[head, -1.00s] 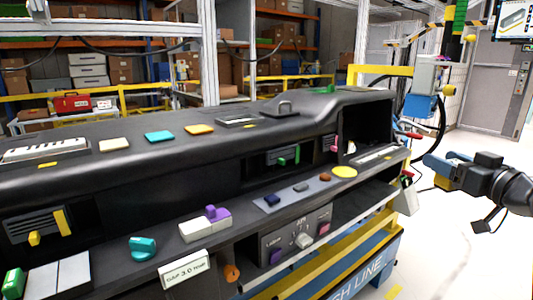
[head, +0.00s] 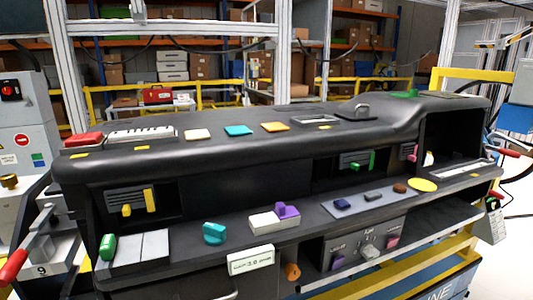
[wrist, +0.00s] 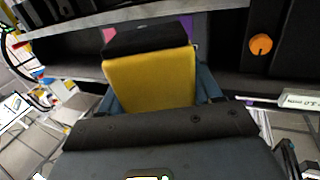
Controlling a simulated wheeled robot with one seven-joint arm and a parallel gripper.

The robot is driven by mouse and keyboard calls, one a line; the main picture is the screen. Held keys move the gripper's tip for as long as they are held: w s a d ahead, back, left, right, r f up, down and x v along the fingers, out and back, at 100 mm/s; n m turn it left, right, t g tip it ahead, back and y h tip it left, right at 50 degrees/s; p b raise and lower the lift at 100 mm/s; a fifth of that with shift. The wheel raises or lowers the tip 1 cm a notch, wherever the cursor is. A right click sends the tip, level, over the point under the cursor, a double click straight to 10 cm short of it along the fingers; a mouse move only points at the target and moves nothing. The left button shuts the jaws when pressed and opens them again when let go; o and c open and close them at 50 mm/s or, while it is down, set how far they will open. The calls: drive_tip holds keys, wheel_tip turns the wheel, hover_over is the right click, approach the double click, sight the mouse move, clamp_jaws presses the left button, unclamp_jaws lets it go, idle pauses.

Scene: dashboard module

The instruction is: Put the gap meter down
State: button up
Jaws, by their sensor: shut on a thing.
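The gap meter (wrist: 150,80) appears to be the yellow block with a black end in the wrist view. My gripper (wrist: 155,90) is shut on it, with blue fingers along both sides. The black end points away toward the dashboard module, and the gripper body hides the near end. Neither my gripper nor the gap meter shows in the head view. In the head view, the black dashboard module (head: 250,160) fills the middle. A white card (head: 250,260) reading a 3.0 mm gap is on its front edge.
On the lower ledge are a teal knob (head: 214,232), a white and purple part (head: 275,220), a yellow disc (head: 422,185) and a green block (head: 108,246). An orange knob (head: 292,271) is below; it also shows in the wrist view (wrist: 261,44). Bare ledge lies between parts.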

drive_tip(key=s+a+f, duration=0.2)
drive_tip(key=f, duration=0.1)
drive_tip(key=shift+s+a+f, duration=0.1)
drive_tip(key=shift+s+a, duration=0.15)
drive_tip(key=shift+s, duration=0.15)
wheel_tip(320, 180, down, 10)
drive_tip(key=s, duration=0.2)
drive_tip(key=shift+s, duration=0.15)
